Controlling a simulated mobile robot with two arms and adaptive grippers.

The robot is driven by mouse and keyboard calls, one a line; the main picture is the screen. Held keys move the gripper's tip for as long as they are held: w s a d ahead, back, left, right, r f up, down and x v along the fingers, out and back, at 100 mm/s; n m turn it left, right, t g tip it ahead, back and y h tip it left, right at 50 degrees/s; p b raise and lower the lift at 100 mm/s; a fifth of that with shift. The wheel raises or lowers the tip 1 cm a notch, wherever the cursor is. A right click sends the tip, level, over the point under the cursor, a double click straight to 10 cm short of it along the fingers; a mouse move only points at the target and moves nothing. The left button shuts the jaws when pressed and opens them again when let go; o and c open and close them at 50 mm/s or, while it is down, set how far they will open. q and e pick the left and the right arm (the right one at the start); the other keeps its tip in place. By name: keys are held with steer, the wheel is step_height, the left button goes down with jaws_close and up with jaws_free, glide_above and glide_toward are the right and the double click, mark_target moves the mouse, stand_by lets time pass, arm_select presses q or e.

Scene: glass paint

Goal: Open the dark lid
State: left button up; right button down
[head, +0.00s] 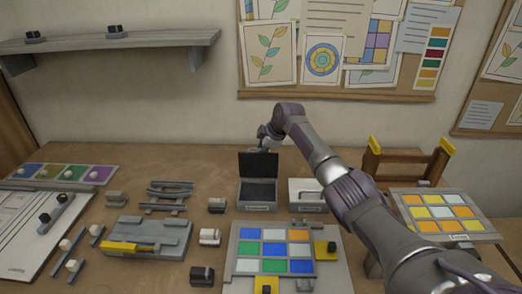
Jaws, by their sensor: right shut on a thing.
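The dark lid (258,165) stands about upright at the back of a small grey box (258,208), whose dark inside shows. My right gripper (266,143) is at the lid's top edge, near its middle. It is shut on the dark lid; the fingertips are small and partly hidden by the wrist. My left gripper is not in view.
A light-lidded box (306,194) stands just right, partly under my right arm. A board of coloured tiles (272,276) lies in front. Grey blocks and a grey tool tray (145,240) are at left. A wooden rack (407,163) stands at right.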

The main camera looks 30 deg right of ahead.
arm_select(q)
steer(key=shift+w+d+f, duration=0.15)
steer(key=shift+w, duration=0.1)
arm_select(e)
steer(key=shift+w+d+r, duration=0.2)
steer(key=c, duration=1.5)
jaws_free()
steer(key=shift+w, duration=0.1)
steer(key=shift+c, duration=0.2)
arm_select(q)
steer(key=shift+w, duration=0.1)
arm_select(e)
steer(key=shift+f, duration=0.25)
steer(key=shift+f, duration=0.1)
steer(key=v, duration=1.2)
steer(key=shift+d, duration=0.1)
steer(key=shift+r, duration=0.2)
